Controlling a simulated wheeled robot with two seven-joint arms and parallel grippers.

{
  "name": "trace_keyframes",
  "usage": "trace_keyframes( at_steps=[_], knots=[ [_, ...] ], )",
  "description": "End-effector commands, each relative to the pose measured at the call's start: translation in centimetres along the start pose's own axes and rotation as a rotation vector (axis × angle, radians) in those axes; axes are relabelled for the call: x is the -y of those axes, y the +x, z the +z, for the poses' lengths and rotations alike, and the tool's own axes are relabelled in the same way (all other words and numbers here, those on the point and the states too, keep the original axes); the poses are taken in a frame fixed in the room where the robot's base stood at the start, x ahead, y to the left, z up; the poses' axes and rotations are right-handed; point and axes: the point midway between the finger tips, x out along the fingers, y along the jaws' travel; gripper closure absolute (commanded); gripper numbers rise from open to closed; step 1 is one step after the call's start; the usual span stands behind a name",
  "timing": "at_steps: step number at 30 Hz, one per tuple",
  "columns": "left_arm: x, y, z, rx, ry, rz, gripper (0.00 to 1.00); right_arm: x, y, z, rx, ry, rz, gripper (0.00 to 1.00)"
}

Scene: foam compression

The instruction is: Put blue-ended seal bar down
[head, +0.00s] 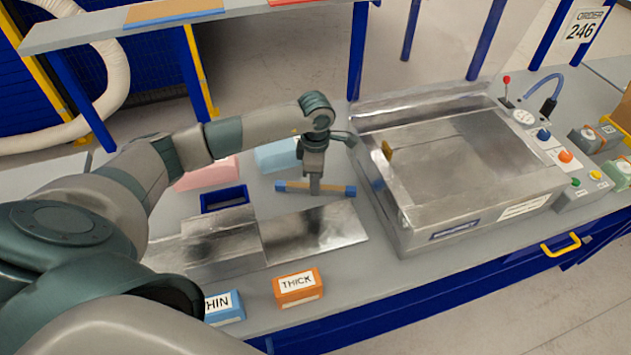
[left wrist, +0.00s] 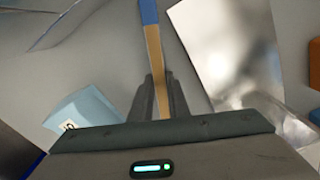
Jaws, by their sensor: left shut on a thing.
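The seal bar (head: 331,190) is a thin tan bar with blue ends. In the head view it lies level between the light blue foam block and the shiny metal sheets. My left gripper (head: 315,188) points down and is shut on the middle of the bar. In the left wrist view the bar (left wrist: 154,60) runs up from between the fingers (left wrist: 160,100), with one blue end at the top. Whether the bar touches the table cannot be told. My right gripper is not in view.
A large metal machine (head: 400,225) stands right of the bar. Metal sheets (head: 315,228) lie just in front. A light blue block (head: 277,155), a pink block (head: 207,174) and a dark blue tray (head: 224,199) are nearby. An orange THICK block (head: 298,289) sits at the front edge.

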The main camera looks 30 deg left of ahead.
Motion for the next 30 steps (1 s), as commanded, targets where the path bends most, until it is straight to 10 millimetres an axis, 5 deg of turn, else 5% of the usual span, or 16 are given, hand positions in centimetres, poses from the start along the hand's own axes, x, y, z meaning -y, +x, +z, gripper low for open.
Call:
trace_keyframes(
  at_steps=[3,4,6,21,30],
  knots=[
    [0.0,0.4,0.0,0.000,0.000,0.001,1.00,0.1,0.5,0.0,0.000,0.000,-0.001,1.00],
    [0.0,0.3,0.0,0.000,0.000,0.000,0.80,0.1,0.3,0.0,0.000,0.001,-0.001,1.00],
    [0.0,0.2,0.0,0.000,0.000,0.000,0.66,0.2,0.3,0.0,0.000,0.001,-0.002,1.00],
    [-0.1,-0.3,0.0,0.001,0.000,0.002,0.66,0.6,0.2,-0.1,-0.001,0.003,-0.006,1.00],
    [-0.2,-4.3,0.1,0.002,0.001,0.005,0.66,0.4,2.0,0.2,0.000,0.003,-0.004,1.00]
  ],
)
